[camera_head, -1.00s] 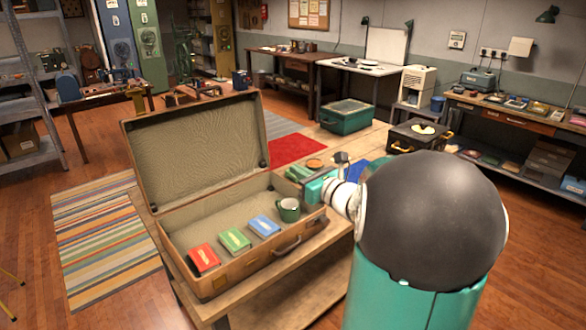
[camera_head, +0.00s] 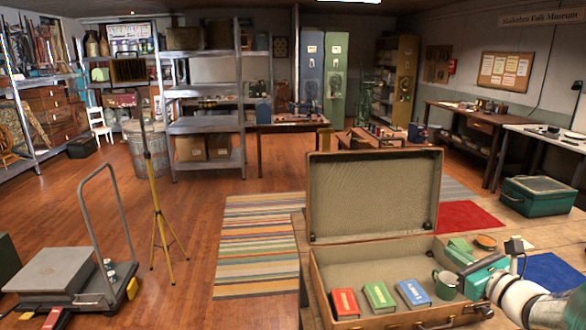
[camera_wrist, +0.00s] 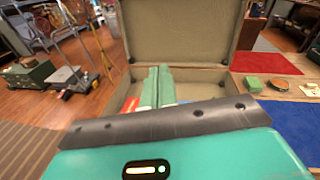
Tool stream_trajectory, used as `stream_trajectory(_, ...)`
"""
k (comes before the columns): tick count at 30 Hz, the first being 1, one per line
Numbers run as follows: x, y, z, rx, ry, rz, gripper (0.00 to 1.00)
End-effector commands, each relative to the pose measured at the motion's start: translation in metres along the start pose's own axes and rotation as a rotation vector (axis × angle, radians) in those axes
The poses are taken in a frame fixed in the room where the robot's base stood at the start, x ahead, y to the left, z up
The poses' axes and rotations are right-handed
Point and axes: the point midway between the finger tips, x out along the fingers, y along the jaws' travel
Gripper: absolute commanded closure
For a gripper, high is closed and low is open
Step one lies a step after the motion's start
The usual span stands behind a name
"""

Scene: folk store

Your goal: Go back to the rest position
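My gripper (camera_head: 462,259) is at the right end of the open suitcase (camera_head: 322,277), just above and beside the green mug (camera_head: 445,285). In the wrist view its two green fingers (camera_wrist: 154,88) lie side by side, shut, with nothing seen between them. The mug stands upright in the suitcase, to the right of a red book (camera_head: 345,303), a green book (camera_head: 379,297) and a blue book (camera_head: 413,293). In the wrist view the mug is hidden, and the books are mostly covered by the gripper.
The suitcase lies on a wooden table. Right of it are a green box (camera_wrist: 252,84), a round orange-brown item (camera_head: 485,242) and a blue cloth (camera_head: 553,274). A flatbed cart (camera_head: 55,275) and yellow tripod (camera_head: 160,215) stand left. A striped rug (camera_head: 255,245) lies on open floor.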

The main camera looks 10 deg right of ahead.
Motion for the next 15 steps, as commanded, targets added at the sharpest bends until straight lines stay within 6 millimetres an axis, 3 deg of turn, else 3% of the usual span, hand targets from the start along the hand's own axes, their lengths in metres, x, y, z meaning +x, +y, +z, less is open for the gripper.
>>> stream_trajectory(1,0.008,0.033,0.008,-0.093,0.03,0.087,1.0)
stream_trajectory(4,0.013,0.102,0.015,-0.325,0.1,0.286,1.0)
stream_trajectory(9,-0.007,0.204,0.012,-0.778,0.183,0.621,1.0)
stream_trajectory(12,-0.03,0.247,0.006,-1.058,0.203,0.8,1.0)
stream_trajectory(15,-0.056,0.276,-0.001,-1.346,0.207,0.962,1.0)
